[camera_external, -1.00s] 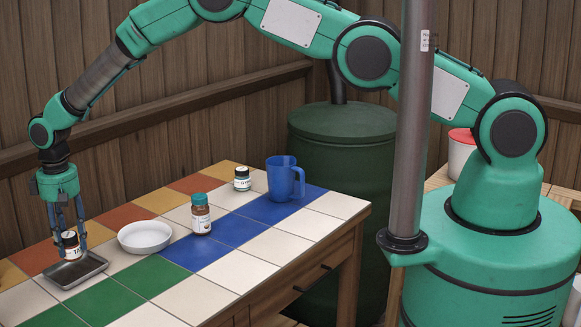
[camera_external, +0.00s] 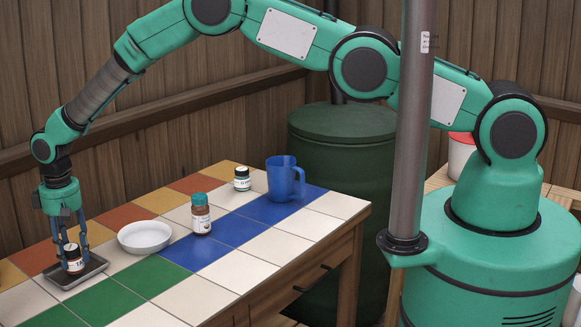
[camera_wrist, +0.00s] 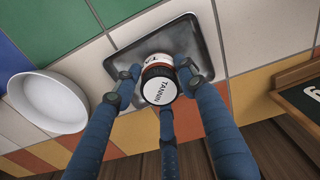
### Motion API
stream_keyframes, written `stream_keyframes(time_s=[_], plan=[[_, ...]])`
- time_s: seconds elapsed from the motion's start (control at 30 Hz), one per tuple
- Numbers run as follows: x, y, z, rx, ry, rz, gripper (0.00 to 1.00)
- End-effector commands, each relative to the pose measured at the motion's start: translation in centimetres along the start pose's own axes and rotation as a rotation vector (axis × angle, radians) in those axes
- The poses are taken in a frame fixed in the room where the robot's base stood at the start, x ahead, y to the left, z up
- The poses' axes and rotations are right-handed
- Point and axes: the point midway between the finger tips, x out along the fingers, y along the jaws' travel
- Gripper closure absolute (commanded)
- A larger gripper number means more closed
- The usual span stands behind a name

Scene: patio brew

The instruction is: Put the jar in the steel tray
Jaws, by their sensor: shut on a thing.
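The jar is upright and over the steel tray (camera_external: 92,276), a shallow dark grey rectangular tray on the tiled table. In the wrist view the tray (camera_wrist: 190,35) lies directly beneath and around the jar. I cannot tell whether the jar's base touches the tray floor.
A white round dish (camera_external: 145,237) sits right of the tray. A dark board (camera_wrist: 304,95) shows at the wrist view's right. Green tiles in front are clear.

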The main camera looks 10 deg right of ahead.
Motion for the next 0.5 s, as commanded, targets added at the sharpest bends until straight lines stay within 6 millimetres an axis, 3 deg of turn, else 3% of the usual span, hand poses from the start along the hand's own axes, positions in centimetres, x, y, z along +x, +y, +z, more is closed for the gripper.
stream_keyframes(time_s=[0.3, 0.33, 0.4, 0.5], plan=[[0.39, 0.0, 0.01, 0.0, 0.0, 0.0, 0.89], [0.34, 0.0, 0.03, 0.0, -0.001, 0.0, 0.53], [0.32, 0.0, 0.03, 0.0, -0.001, 0.0, 0.4], [0.3, 0.0, 0.03, 0.0, -0.001, 0.0, 0.4]])
